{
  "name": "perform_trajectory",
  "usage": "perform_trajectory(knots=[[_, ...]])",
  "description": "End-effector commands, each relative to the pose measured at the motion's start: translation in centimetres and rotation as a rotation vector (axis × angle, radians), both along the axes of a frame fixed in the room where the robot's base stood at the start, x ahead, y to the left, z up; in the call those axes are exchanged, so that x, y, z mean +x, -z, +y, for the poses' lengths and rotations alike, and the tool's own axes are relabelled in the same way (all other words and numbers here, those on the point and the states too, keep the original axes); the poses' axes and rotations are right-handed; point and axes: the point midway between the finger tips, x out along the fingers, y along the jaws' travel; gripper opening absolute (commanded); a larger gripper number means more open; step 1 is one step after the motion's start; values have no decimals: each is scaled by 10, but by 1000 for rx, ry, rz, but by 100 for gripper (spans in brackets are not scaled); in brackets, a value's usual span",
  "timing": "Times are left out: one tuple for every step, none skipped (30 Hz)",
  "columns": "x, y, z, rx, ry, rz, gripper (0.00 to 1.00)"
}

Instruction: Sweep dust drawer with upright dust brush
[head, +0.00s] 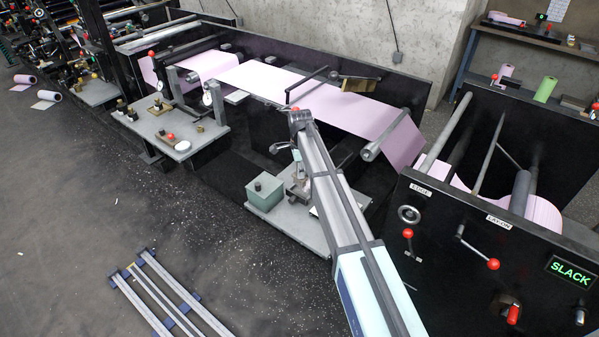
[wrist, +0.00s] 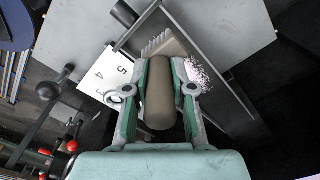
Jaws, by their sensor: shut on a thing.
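My gripper (wrist: 160,75) is shut on the upright brush's thick brown handle (wrist: 159,98), which sits between its two green-lined fingers. The brush's pale ridged head or bristles (wrist: 165,46) show just beyond the fingertips, over a grey tray-like surface (wrist: 225,98) with a dark raised edge, perhaps the dust drawer. A speckled white and pink patch (wrist: 205,76), which looks like dust, lies just right of the fingers. In the head view my gripper (head: 299,188) is small and partly hidden by my arm, above a low grey shelf (head: 290,224). Whether the bristles touch the surface is unclear.
A grey-green box (head: 265,192) stands on the shelf left of my gripper. A card marked 5 and 4 (wrist: 108,78) and red-knobbed levers (wrist: 72,146) lie to the left in the wrist view. A pink web (head: 345,108) and roller (head: 385,136) stand behind.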

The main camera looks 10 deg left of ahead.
Motion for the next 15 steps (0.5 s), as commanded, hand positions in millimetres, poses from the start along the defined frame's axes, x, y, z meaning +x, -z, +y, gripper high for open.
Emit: perform_trajectory(knots=[[0,-7,-1,0,1,-1,0],[1,-10,-1,0,1,0,0],[1,-13,-2,0,2,-1,0],[1,-16,-2,0,2,-1,0],[1,-19,-2,0,2,-1,0],[1,-22,-3,0,3,-1,0],[1,-25,-3,0,3,-1,0],[1,-28,-3,0,4,-1,0],[2,-31,-4,0,4,-1,0],[2,-34,-4,0,5,-1,0],[2,-36,-4,0,5,-1,0],[2,-39,-4,0,5,-1,0],[2,-40,-5,0,5,-1,0],[2,-41,-5,0,6,-1,0],[2,-42,-5,0,6,-1,0]])
